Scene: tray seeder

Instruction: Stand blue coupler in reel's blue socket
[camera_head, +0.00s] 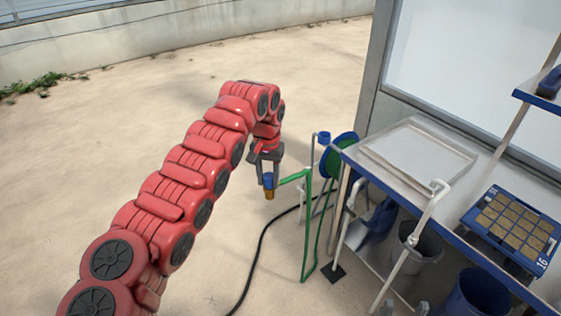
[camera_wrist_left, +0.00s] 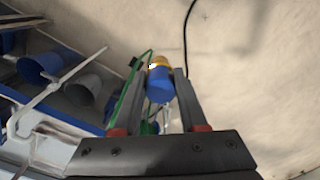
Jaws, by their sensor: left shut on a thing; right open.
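My left gripper (camera_head: 267,177) hangs at the end of the red arm, left of the hose reel, and is shut on the blue coupler (camera_head: 268,181). The coupler has a brass-coloured end (camera_head: 269,194) pointing down, and a green hose (camera_head: 292,178) runs from beside it toward the reel. In the left wrist view the coupler (camera_wrist_left: 160,90) sits between the two fingers, its yellow end away from the palm. The reel (camera_head: 343,150), green with a blue rim, stands at the table's left end. A blue cup-shaped piece, seemingly the socket (camera_head: 324,138), tops a thin post beside it. My right gripper is not in view.
The metal table (camera_head: 385,178) with an empty shallow tray (camera_head: 420,125) and a blue seed tray (camera_head: 485,243) stands right of the reel. Buckets (camera_head: 418,245) sit below. A black hose (camera_head: 262,245) lies on the sandy floor. Left of the gripper is open ground.

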